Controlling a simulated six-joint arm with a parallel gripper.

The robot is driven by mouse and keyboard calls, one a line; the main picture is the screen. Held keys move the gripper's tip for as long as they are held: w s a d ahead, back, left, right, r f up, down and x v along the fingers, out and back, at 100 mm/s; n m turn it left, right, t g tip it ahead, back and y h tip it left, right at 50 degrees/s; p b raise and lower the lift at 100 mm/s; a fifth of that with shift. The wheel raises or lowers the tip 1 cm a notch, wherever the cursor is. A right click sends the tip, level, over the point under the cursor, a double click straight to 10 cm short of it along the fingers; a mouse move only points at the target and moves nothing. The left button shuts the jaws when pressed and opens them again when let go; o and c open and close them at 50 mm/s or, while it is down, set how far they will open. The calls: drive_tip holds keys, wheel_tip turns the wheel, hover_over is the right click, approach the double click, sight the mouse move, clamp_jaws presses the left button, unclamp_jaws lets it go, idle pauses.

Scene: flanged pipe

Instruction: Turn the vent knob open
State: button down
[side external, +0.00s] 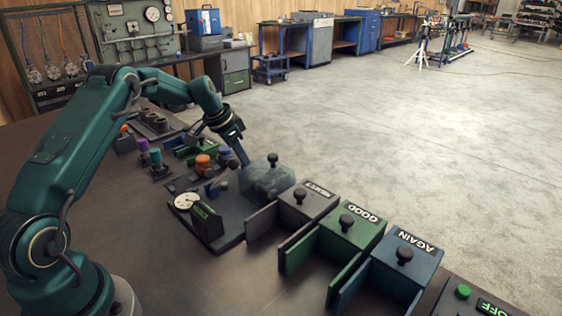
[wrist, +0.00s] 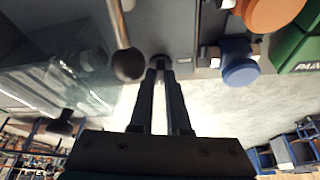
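My gripper (wrist: 159,76) points down at the work; in the side view its tip (side external: 244,162) is just left of a clear box. In the wrist view a small dark round knob (wrist: 160,61) lies right at the fingertips; it may be the vent knob, but no label shows. The two fingers are close together with a narrow gap. I cannot tell whether they grip the knob or only stand around or above it. The fingertips hide part of it. A blue knob (wrist: 239,69) and an orange knob (wrist: 268,12) are to the right in the wrist view.
A lever with a dark ball end (wrist: 128,65) is close left of the fingertips. The clear box (side external: 266,182) with a black knob on top (side external: 272,159) stands beside the gripper. Labelled grey, green (side external: 345,235) and blue (side external: 405,265) bins stand towards the front right.

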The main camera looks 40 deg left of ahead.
drive_tip(key=shift+d+n+y, duration=0.1)
drive_tip(key=shift+n+y, duration=0.5)
drive_tip(key=shift+n, duration=0.9)
drive_tip(key=c, duration=0.9)
unclamp_jaws()
drive_tip(key=shift+v, duration=2.6)
